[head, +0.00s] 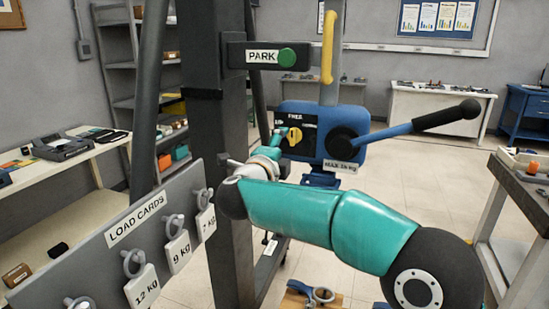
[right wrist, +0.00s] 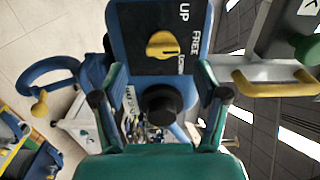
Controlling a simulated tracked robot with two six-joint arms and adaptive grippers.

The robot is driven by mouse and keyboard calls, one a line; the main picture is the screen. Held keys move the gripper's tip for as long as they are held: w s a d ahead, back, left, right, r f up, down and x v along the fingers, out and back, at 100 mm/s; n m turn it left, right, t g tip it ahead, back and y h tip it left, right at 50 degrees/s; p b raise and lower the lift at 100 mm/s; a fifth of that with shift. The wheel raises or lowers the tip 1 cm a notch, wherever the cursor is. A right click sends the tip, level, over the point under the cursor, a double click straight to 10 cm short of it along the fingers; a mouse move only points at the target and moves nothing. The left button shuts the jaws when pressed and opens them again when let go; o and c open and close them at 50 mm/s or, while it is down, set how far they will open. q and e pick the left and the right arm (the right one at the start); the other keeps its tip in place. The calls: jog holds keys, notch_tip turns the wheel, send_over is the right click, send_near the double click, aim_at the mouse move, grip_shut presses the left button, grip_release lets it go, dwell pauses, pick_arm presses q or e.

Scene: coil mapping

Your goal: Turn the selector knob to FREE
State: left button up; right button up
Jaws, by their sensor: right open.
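The yellow selector knob (head: 294,136) sits on a black panel on the front of the blue hoist box (head: 374,160). In the right wrist view the knob (right wrist: 162,45) has the labels UP, FREE and DOWN along its right side. A dark mark shows on the knob's right part; I cannot tell exactly which label it points at. My right gripper (right wrist: 160,96) is open, with its two fingers spread wide and nothing between them that it holds. In the head view the right gripper (head: 276,143) is close to the knob and partly hidden by my wrist. My left gripper is out of view.
A black hub (head: 341,144) with a blue lever (head: 425,120) sticks out right of the knob. A dark post with a green PARK button (head: 287,57) and a yellow handle (head: 328,47) stand near. Load cards (head: 142,287) hang on a grey board at lower left.

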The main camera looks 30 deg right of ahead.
jog(key=v, duration=0.5)
jog(key=shift+s+a+f, duration=0.1)
jog(key=shift+a, duration=0.15)
